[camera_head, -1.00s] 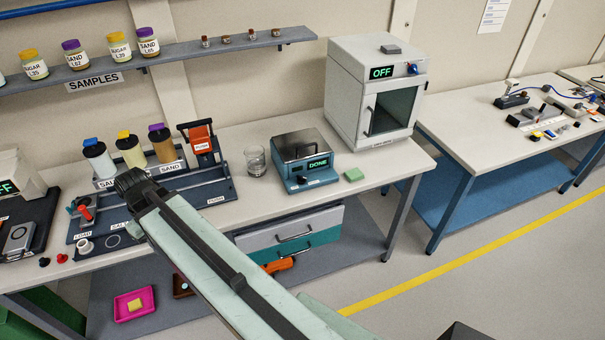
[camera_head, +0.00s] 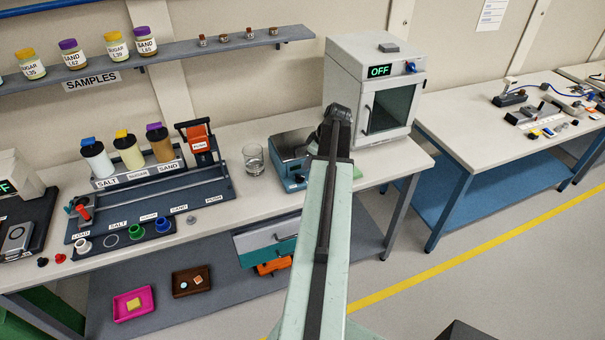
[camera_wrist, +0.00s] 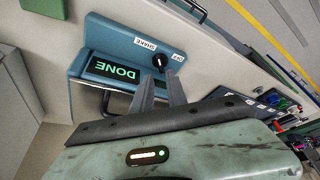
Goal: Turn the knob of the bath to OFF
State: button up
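The bath (camera_head: 290,142) is a blue box with a steel lid on the bench, partly hidden behind my arm in the head view. In the wrist view, its blue front (camera_wrist: 125,45) shows tilted, with a green DONE display (camera_wrist: 114,71). The black knob (camera_wrist: 160,62) is beside the display, between the SHAKE label (camera_wrist: 146,45) and the OFF label (camera_wrist: 179,56). I cannot tell exactly where it points. My gripper (camera_wrist: 160,82) is open and empty, with its two fingers apart just in front of the knob. Contact is not clear.
A white oven (camera_head: 372,90) reading OFF stands right of the bath. A glass beaker (camera_head: 254,158) stands at its left, and a green block (camera_head: 357,172) lies at its right, partly hidden. A rack (camera_head: 150,190) with bottles is farther left. A drawer unit (camera_head: 270,235) is below.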

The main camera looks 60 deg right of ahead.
aim_at(301, 176)
jog(key=b+x, duration=0.6)
jog(key=x, duration=0.1)
jog(key=shift+f+b, duration=0.3)
jog(key=shift+f, duration=0.1)
jog(key=shift+w+r, duration=0.1)
jog(key=shift+r, duration=0.05)
jog(key=shift+c, duration=0.4)
